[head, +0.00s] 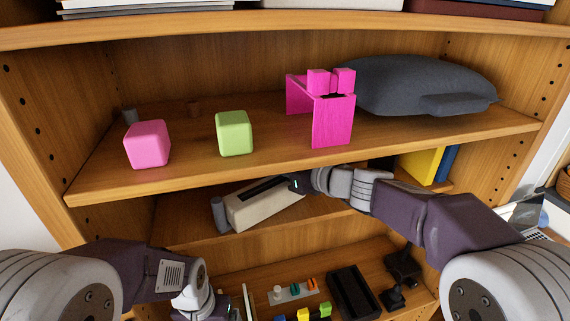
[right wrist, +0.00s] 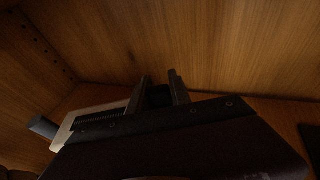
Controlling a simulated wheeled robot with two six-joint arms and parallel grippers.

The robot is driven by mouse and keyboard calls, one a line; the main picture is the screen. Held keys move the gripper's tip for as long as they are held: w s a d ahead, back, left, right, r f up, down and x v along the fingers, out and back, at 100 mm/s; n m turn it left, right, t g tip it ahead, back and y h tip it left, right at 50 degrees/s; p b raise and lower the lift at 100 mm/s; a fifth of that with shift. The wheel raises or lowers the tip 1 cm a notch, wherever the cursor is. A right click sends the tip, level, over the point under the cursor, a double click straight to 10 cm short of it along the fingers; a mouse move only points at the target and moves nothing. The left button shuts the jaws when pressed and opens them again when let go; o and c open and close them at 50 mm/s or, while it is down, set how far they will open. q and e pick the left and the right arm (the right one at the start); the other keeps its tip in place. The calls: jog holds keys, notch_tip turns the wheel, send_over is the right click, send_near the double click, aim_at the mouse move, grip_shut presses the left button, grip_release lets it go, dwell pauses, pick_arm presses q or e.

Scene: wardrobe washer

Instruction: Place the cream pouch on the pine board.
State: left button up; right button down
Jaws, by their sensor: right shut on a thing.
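The cream pouch (head: 258,210), a long cream block-like thing with a black strip along its top, is at the middle wooden shelf (head: 185,232). It also shows in the right wrist view (right wrist: 68,130). My right gripper (head: 297,184) reaches in from the right to the pouch's right end and is shut on it. The fingers (right wrist: 161,92) have dark material between them; the grip is dim and partly hidden. I cannot tell whether the pouch rests fully on the shelf or which board is the pine board. My left gripper (head: 232,308) is low at the bottom edge, its jaws unclear.
A grey cylinder (head: 219,214) stands left of the pouch. Yellow and blue books (head: 424,165) stand right. A black tray (head: 353,292) is below.

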jog(key=c, duration=1.2)
grip_release()
jog(key=shift+s, duration=0.15)
jog(key=shift+d, duration=0.15)
jog(key=shift+s+d+r, duration=0.15)
jog(key=shift+s+d, duration=0.1)
jog(key=shift+s, duration=0.05)
jog(key=s+d, duration=0.2)
jog(key=s, duration=0.1)
jog(key=s+d+b, duration=0.1)
jog(key=s+d, duration=0.2)
jog(key=s+d+b, duration=0.1)
jog(key=s+d, duration=0.2)
jog(key=shift+s, duration=0.2)
jog(key=shift+a, duration=0.1)
